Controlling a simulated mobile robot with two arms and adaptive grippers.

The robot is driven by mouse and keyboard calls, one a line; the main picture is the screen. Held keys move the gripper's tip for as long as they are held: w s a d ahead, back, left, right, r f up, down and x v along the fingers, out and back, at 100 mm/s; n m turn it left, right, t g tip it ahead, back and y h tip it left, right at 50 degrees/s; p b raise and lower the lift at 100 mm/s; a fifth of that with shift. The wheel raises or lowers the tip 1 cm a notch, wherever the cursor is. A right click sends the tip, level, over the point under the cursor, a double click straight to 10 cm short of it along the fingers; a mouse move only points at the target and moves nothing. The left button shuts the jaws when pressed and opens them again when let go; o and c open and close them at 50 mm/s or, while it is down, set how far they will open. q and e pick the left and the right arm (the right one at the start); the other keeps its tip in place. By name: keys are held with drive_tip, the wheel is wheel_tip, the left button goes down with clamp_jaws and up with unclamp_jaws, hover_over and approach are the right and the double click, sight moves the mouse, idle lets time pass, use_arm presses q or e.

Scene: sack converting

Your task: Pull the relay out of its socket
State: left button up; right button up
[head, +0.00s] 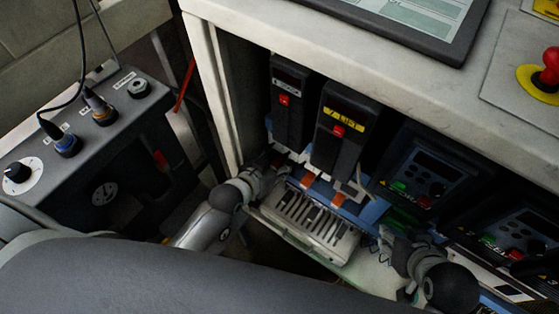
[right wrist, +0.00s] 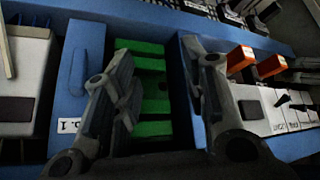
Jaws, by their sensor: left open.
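I cannot tell for sure which part is the relay. Two tall black modules stand in the cabinet, one with a yellow LIFT label (head: 343,135) and one to its left (head: 289,105), each with a red square on its front. My left gripper (head: 276,178) is open beside the foot of the left module. My right gripper (head: 388,247) is low at the right of the white slotted block. In the right wrist view its fingers (right wrist: 160,95) stand apart over a green ribbed part (right wrist: 152,92) within a blue frame (right wrist: 75,75); nothing is seen gripped.
A white slotted block (head: 305,224) lies at the cabinet's front, with small orange pieces (right wrist: 241,60) near it. Two dark display units (head: 430,170) stand to the right. A grey control box (head: 80,140) with cables is at left. A red button (head: 551,62) sits on top.

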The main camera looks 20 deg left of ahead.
drive_tip(key=shift+s, duration=0.1)
drive_tip(key=shift+s+d+f+g, duration=0.2)
drive_tip(key=shift+s+g, duration=0.1)
drive_tip(key=shift+s, duration=0.1)
use_arm(q)
drive_tip(key=shift+p, duration=0.4)
use_arm(e)
drive_tip(key=shift+s+d+f+g+h, duration=0.15)
drive_tip(key=shift+s+d+f+g, duration=0.2)
drive_tip(key=shift+s, duration=0.5)
drive_tip(key=shift+s+d+f+g+h, duration=0.15)
drive_tip(key=shift+s+g, duration=0.3)
drive_tip(key=shift+s, duration=0.35)
use_arm(q)
drive_tip(key=shift+c, duration=0.2)
clamp_jaws()
use_arm(e)
drive_tip(key=shift+w+r, duration=0.1)
drive_tip(key=shift+w, duration=0.05)
use_arm(q)
drive_tip(key=shift+s+f, duration=0.1)
